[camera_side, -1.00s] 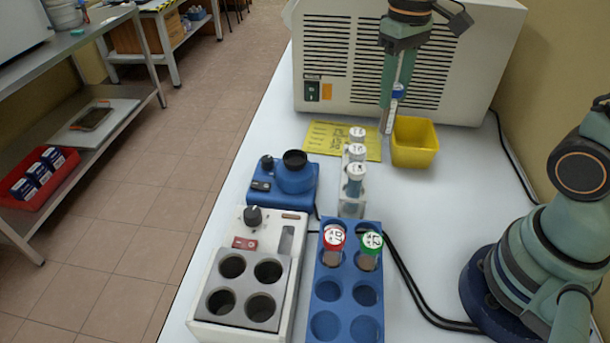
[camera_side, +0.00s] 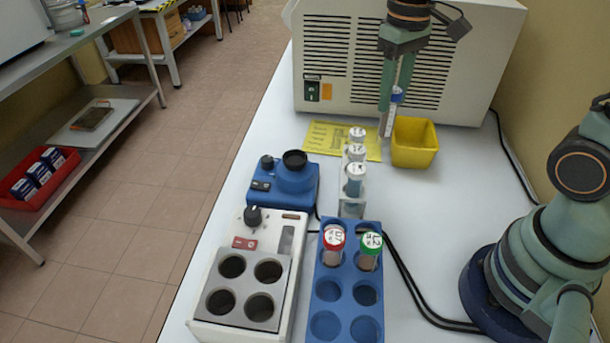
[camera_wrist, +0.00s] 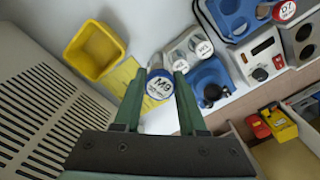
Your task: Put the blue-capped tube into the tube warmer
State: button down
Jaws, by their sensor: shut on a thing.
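My gripper (camera_side: 396,92) is shut on the blue-capped tube (camera_side: 391,117) and holds it upright in the air, in front of the large beige machine and left of the yellow bin. In the wrist view the tube's cap (camera_wrist: 159,86), marked M9, sits between the fingertips of my gripper (camera_wrist: 160,88). The tube warmer (camera_side: 248,275) is the white box at the front left, with a metal block of several round holes that look empty. Part of the warmer also shows in the wrist view (camera_wrist: 262,56), at upper right.
A blue rack (camera_side: 327,289) with a red-capped tube (camera_side: 333,244) and a green-capped tube (camera_side: 370,249) stands right of the warmer. A narrow rack of white-capped tubes (camera_side: 356,172), a blue mixer (camera_side: 284,184), a yellow sheet (camera_side: 326,137) and a yellow bin (camera_side: 414,143) stand behind.

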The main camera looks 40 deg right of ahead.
jog(key=r, duration=0.7)
jog(key=shift+a, duration=0.3)
jog(key=s+a+n, duration=0.3)
jog(key=a, duration=0.7)
jog(key=s+a+n, duration=0.2)
jog(key=a+n, duration=0.1)
jog(key=a, duration=0.8)
jog(key=s+a+n, duration=0.3)
jog(key=a, duration=0.7)
notch_tip(320, 180, down, 16)
jog(key=shift+w+f, duration=0.2)
jog(key=shift+w, duration=0.1)
jog(key=shift+c, duration=1.9)
grip_release()
